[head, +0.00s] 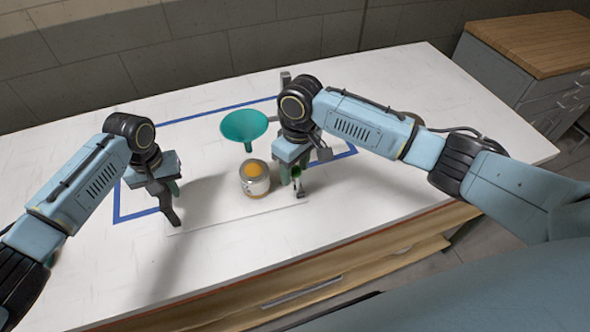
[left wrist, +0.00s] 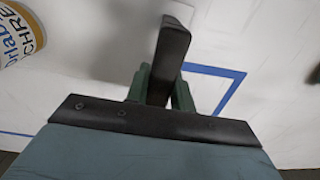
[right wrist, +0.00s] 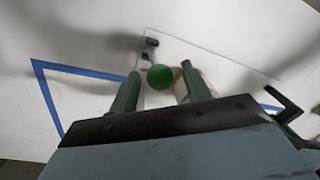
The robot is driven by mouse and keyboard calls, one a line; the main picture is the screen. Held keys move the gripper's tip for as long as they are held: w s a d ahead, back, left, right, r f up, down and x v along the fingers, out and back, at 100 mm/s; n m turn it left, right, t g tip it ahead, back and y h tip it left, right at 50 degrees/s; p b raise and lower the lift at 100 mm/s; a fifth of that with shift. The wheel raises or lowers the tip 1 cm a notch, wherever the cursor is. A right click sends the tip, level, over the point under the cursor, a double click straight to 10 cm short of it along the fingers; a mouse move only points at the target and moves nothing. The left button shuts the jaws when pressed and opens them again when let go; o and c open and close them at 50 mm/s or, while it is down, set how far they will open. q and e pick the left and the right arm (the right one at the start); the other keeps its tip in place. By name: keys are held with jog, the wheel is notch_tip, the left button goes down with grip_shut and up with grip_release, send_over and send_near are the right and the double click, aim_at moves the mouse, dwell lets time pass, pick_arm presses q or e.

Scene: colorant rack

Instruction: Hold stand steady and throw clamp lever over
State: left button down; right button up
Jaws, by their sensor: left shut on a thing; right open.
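My left gripper (head: 170,189) is shut on a dark grey upright piece (head: 173,213), seemingly part of the stand. In the left wrist view this piece (left wrist: 171,50) rises between both green fingers. My right gripper (head: 290,177) points down, open, right of the can. In the right wrist view a round green knob (right wrist: 160,77), seemingly the clamp lever's end, shows between its spread fingers; I cannot tell whether they touch it. The knob also shows in the head view (head: 297,172). The lever's arm and most of the clamp are hidden.
A teal funnel (head: 244,126) is above and behind a labelled can (head: 254,186) with a yellow-orange top, between my grippers. Blue tape (head: 117,200) outlines an area on the white table (head: 420,90). A wooden-topped cabinet (head: 530,35) stands back right.

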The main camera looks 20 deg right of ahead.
jog(key=shift+a+f, duration=0.1)
jog(key=shift+f, duration=0.55)
grip_shut()
